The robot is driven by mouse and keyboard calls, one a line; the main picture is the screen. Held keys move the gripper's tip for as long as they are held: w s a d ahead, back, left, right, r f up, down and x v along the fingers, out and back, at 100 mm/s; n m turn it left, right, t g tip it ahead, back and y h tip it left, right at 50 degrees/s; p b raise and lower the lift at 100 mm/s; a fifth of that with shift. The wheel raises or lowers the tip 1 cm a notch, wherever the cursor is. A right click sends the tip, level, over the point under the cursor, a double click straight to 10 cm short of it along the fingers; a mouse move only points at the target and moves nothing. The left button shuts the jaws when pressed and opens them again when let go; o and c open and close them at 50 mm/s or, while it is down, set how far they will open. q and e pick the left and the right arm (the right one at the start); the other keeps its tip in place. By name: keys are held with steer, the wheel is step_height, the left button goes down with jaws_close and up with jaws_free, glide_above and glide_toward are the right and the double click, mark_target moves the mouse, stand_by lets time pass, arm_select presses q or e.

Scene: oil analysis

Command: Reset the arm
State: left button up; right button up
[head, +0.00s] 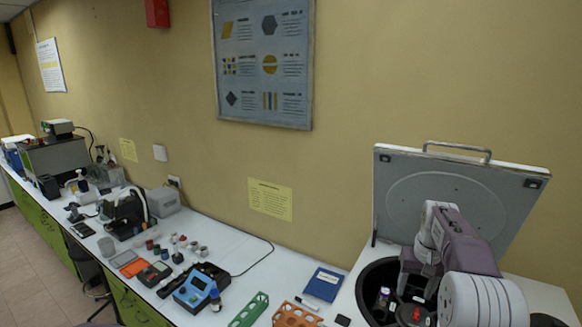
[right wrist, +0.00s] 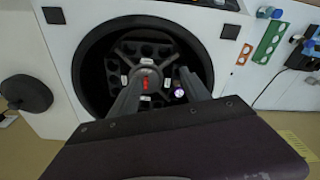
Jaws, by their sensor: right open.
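My right arm reaches over the open centrifuge on the right of the head view. My right gripper (head: 418,278) points down at the round dark chamber (head: 368,286). In the right wrist view the right gripper (right wrist: 158,86) has its two fingers apart with nothing held between them. The rotor (right wrist: 146,68) with its red centre shows between and beyond the fingers. A tube with a purple and white top (right wrist: 179,93) sits in the rotor beside one finger; it also shows in the head view (head: 383,297). My left gripper is not in view.
The centrifuge lid (head: 400,185) stands open behind my right arm. Several instruments stand farther along the bench.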

steer(key=s+a+f+n, duration=0.1)
steer(key=s+a+f, duration=0.2)
steer(key=s+a, duration=0.3)
steer(key=s+a+f+n+t, duration=0.1)
steer(key=s+a+f, duration=0.25)
steer(key=s, duration=0.45)
steer(key=s+a+f+n, duration=0.1)
steer(key=s+a+f, duration=0.2)
steer(key=s+a, duration=0.3)
arm_select(q)
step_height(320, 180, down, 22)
steer(key=b, duration=2.2)
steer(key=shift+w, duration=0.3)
arm_select(e)
steer(key=s+f, duration=0.2)
steer(key=f, duration=0.9)
steer(key=s+f+g, duration=0.1)
steer(key=s+f, duration=0.1)
steer(key=f, duration=1)
steer(key=shift+d+m, duration=0.15)
steer(key=shift+m, duration=0.15)
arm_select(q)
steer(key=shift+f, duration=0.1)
